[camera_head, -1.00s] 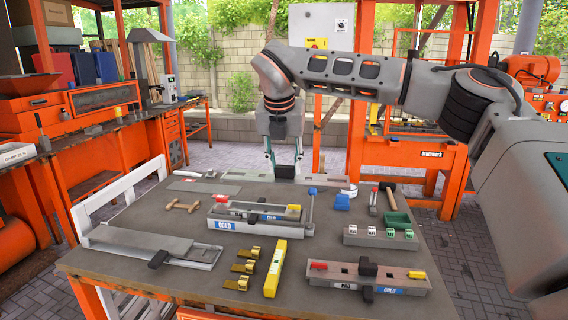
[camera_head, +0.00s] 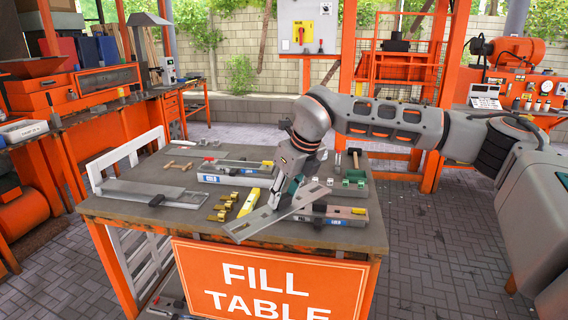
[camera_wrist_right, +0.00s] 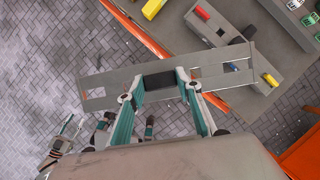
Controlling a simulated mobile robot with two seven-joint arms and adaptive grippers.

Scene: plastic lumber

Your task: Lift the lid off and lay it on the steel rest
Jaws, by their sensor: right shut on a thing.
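The lid (camera_head: 262,217) is a long grey plate with slots near its ends. My right gripper (camera_head: 283,198) is shut on its black handle and holds it tilted above the table's front edge. In the wrist view the lid (camera_wrist_right: 112,91) lies across the gripper (camera_wrist_right: 163,82), with one end out over the floor and the other partly over a mould. A long grey metal piece (camera_head: 125,192) with a black block lies at the table's left; I cannot tell whether it is the steel rest.
The lid partly hides a front-right mould (camera_head: 345,211) with red and yellow end pieces. A yellow bar (camera_head: 249,202) and brass clips (camera_head: 222,208) lie left of the gripper. Another mould (camera_head: 232,179) stands farther back. An orange sign (camera_head: 275,275) hangs below the table edge.

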